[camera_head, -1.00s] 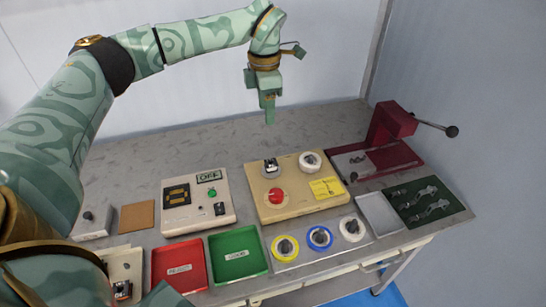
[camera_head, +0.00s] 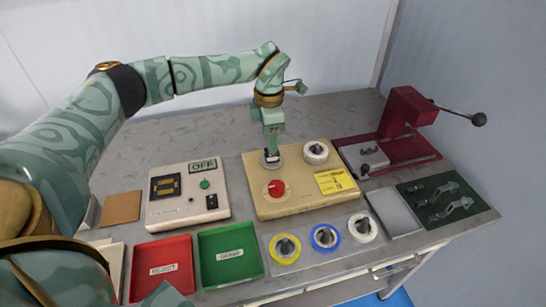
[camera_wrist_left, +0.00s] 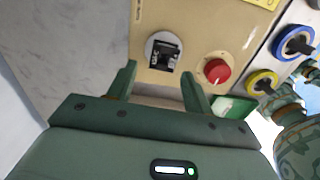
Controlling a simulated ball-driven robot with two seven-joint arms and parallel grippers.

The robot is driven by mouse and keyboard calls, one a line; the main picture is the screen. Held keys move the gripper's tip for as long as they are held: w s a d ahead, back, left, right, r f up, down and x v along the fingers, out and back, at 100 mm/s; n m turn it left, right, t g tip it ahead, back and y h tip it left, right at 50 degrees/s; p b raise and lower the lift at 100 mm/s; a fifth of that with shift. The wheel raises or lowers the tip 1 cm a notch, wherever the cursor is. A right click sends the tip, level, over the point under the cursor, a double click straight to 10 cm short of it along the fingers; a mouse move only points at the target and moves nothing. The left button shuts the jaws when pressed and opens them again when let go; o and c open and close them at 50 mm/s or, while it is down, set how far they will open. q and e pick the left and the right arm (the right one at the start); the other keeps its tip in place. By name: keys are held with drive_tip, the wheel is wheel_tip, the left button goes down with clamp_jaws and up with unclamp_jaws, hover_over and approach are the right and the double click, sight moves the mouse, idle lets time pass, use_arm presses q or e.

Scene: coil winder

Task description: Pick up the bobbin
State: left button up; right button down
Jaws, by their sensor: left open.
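The bobbin looks like a small dark, squarish piece (camera_wrist_left: 163,56) on a round grey disc on top of the beige winder box (camera_head: 292,203). In the head view it is mostly hidden by my left gripper (camera_head: 271,146), which points down just above it. In the left wrist view my left gripper (camera_wrist_left: 159,76) is open and empty, with the bobbin ahead of and roughly between the fingertips. The fingers are not closed on it. My right gripper is not in view.
The winder box also carries a red knob (camera_head: 276,189) and a white spool (camera_head: 315,152). Yellow (camera_head: 285,250), blue (camera_head: 325,238) and white (camera_head: 363,228) spools stand in front. A tester box (camera_head: 180,212) marked OFF, red (camera_head: 160,291) and green (camera_head: 229,275) trays, and a dark red press (camera_head: 405,115) surround it.

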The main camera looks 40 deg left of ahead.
use_arm(q)
drive_tip(key=f+b, duration=0.1)
drive_tip(key=f, duration=0.1)
drive_tip(key=f+b, duration=0.1)
drive_tip(key=f, duration=0.2)
drive_tip(key=shift+w+d+f, duration=0.15)
drive_tip(key=shift+w+f, duration=0.05)
drive_tip(key=shift+f, duration=0.05)
drive_tip(key=shift+r, duration=0.15)
drive_tip(key=c, duration=0.9)
drive_tip(key=shift+r, duration=0.15)
drive_tip(key=shift+c, duration=0.2)
drive_tip(key=shift+r, duration=0.2)
drive_tip(key=r+p, duration=0.2)
drive_tip(key=r, duration=0.2)
drive_tip(key=shift+s, duration=0.2)
drive_tip(key=s+d+r+p, duration=0.2)
drive_tip(key=s+r, duration=0.2)
drive_tip(key=s, duration=0.2)
drive_tip(key=s+d+r+p, duration=0.2)
drive_tip(key=s+r, duration=0.2)
drive_tip(key=s, duration=0.3)
drive_tip(key=shift+d+r+p, duration=0.2)
drive_tip(key=shift+d+p, duration=0.1)
drive_tip(key=shift+p, duration=0.05)
